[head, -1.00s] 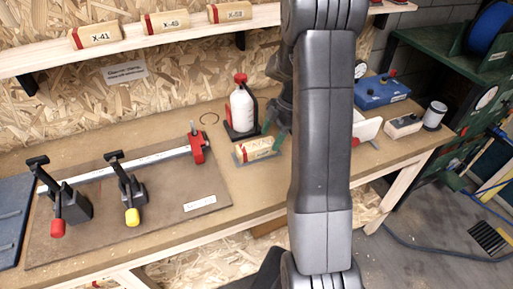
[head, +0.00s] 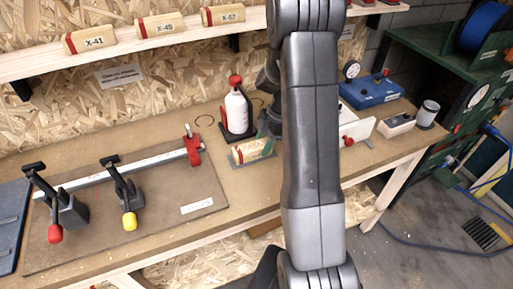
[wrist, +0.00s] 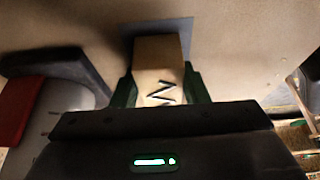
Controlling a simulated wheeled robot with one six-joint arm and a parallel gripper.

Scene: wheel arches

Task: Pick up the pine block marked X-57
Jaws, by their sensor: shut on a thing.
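A pine block (head: 251,150) with red ends sits at the bench's middle, right of the clamp board. Its label is too small to read in the head view. In the wrist view the block (wrist: 158,62) stands between the dark green fingers of my gripper (wrist: 160,90), with part of a dark marking showing. My gripper is shut on this block. A blue-grey pad (wrist: 152,27) shows around the block's far end. In the head view my arm hides part of the gripper.
Shelf blocks read X-41 (head: 90,40), about X-45 (head: 161,25) and X-52 (head: 223,16). A white bottle with a red cap (head: 237,110) stands close behind the held block. A clamp board (head: 160,225) lies left. A blue box (head: 371,92) stands right.

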